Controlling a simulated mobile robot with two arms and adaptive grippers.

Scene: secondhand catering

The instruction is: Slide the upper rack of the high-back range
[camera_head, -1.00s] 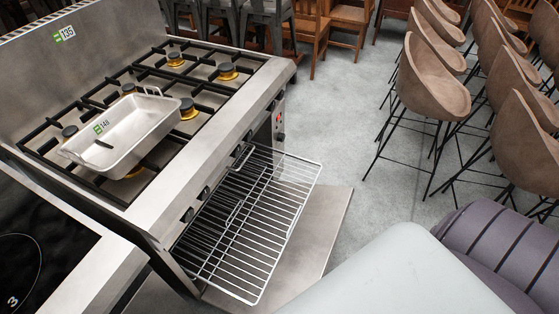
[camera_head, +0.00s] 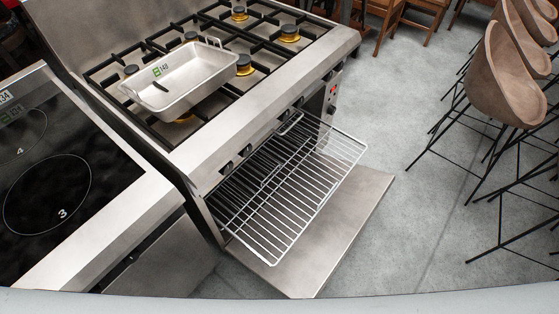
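The high-back range (camera_head: 262,100) stands in the middle of the head view with its oven door (camera_head: 345,225) folded down flat. The upper rack (camera_head: 268,238), a wire grid, sticks far out of the oven over the open door. Its back part runs into the dark oven opening. Neither of my grippers shows in the view, and nothing is seen touching the rack.
A metal roasting pan (camera_head: 195,82) sits on the range's burners. An induction hob (camera_head: 60,190) adjoins on the left. Brown bar stools (camera_head: 505,80) stand at the right, wooden chairs (camera_head: 385,12) behind. Grey floor is clear between range and stools.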

